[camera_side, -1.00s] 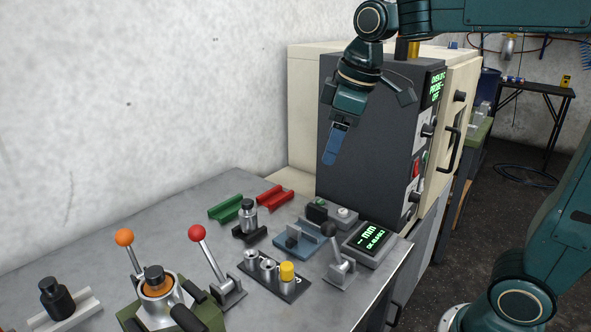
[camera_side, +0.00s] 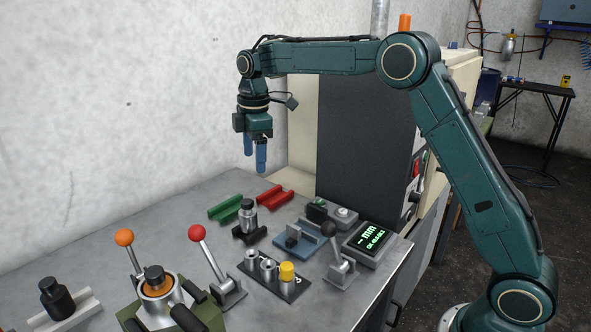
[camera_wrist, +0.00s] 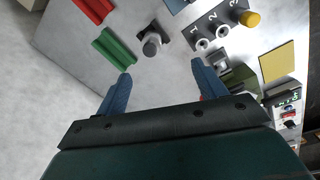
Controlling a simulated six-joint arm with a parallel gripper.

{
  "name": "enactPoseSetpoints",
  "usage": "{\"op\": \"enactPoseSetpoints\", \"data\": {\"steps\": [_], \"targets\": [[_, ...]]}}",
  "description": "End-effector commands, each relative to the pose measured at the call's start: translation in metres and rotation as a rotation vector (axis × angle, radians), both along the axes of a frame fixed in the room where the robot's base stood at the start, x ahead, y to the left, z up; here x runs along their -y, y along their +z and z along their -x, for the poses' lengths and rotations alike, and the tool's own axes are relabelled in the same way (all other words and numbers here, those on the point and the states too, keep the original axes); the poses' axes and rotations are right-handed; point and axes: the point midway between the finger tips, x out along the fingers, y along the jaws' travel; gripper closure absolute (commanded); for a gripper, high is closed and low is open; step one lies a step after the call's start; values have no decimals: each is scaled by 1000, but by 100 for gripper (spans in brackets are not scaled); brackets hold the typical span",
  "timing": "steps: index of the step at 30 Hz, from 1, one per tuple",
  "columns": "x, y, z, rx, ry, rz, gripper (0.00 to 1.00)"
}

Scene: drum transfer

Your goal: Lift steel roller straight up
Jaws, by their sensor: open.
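The steel roller (camera_side: 248,216) is a silver cylinder with a dark top. It stands upright in a small black cradle (camera_side: 251,236) on the grey bench. My gripper (camera_side: 255,160) points down above the bench, well above the roller, with clear air between them. In the wrist view my gripper (camera_wrist: 161,72) has its blue fingers spread apart with nothing between them. The roller (camera_wrist: 152,42) shows there beyond the fingertips.
A green V-block (camera_side: 226,208) and a red one (camera_side: 274,195) lie behind the roller. A red-knobbed lever (camera_side: 197,233), an orange-knobbed lever (camera_side: 124,237) and a numbered rack with a yellow cap (camera_side: 287,272) stand in front. A dark-grey cabinet (camera_side: 365,135) rises at the back.

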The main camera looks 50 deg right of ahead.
Motion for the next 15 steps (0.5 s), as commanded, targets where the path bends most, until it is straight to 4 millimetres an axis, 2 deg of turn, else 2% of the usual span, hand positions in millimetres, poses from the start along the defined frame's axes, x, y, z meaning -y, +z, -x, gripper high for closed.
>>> {"op": "enactPoseSetpoints", "data": {"steps": [1, 6, 11, 15], "targets": [[0, -11, -9, -13, 28, 2, 30], [0, -37, -30, -45, 115, 5, 30], [0, -51, -39, -61, 162, 5, 30], [0, -54, -41, -65, 173, 5, 30]]}}
